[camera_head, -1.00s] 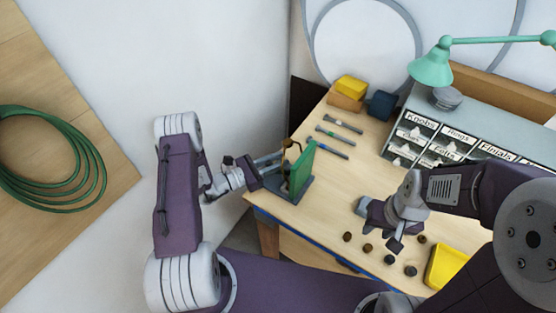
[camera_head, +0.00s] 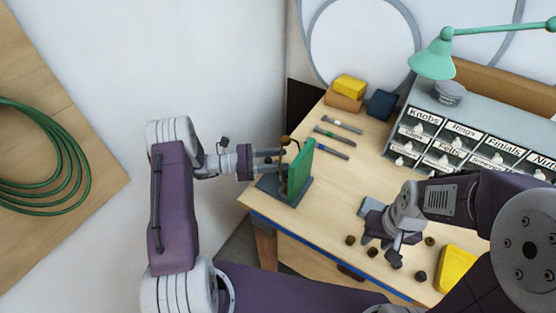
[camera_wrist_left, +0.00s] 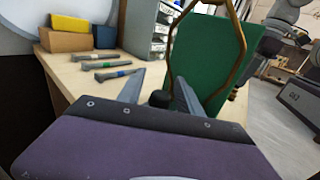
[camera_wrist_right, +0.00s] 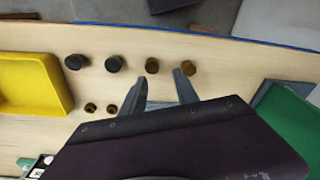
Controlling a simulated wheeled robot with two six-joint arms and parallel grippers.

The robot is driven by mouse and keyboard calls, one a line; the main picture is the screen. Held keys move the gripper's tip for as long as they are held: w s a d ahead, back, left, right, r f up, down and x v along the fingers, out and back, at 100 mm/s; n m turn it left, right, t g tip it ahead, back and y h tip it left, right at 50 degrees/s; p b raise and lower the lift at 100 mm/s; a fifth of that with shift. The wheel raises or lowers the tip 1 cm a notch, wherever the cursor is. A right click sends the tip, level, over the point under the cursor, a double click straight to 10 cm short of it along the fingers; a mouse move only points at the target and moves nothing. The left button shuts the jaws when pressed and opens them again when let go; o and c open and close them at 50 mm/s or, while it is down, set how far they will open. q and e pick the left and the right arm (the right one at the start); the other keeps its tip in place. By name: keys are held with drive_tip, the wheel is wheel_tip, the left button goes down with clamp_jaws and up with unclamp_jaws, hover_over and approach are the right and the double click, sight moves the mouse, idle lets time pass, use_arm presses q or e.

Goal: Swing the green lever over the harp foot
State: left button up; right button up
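A green upright plate (camera_head: 300,172) stands on a grey base (camera_head: 268,184) at the table's left corner; I see no separate green lever. A thin brass harp (camera_head: 286,146) rises beside the plate. It shows as a bent loop in front of the green plate in the left wrist view (camera_wrist_left: 242,50). My left gripper (camera_head: 268,163) is open, its fingers pointing at the harp side of the fixture. A dark knob (camera_wrist_left: 158,98) shows between its fingertips; contact cannot be told. The harp foot is not clearly visible. My right gripper (camera_wrist_right: 160,88) is open and empty above the table.
Several small round knobs (camera_wrist_right: 114,64) lie near my right gripper, beside a yellow tray (camera_wrist_right: 30,82). Tools (camera_head: 338,134) lie behind the fixture, with yellow (camera_head: 350,86) and blue (camera_head: 382,104) blocks at the back. A labelled drawer cabinet (camera_head: 452,140) and a green lamp (camera_head: 432,62) stand behind.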

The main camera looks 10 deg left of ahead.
use_arm(q)
drive_tip(key=b+v, duration=0.1)
drive_tip(key=v, duration=0.8)
idle(0.5)
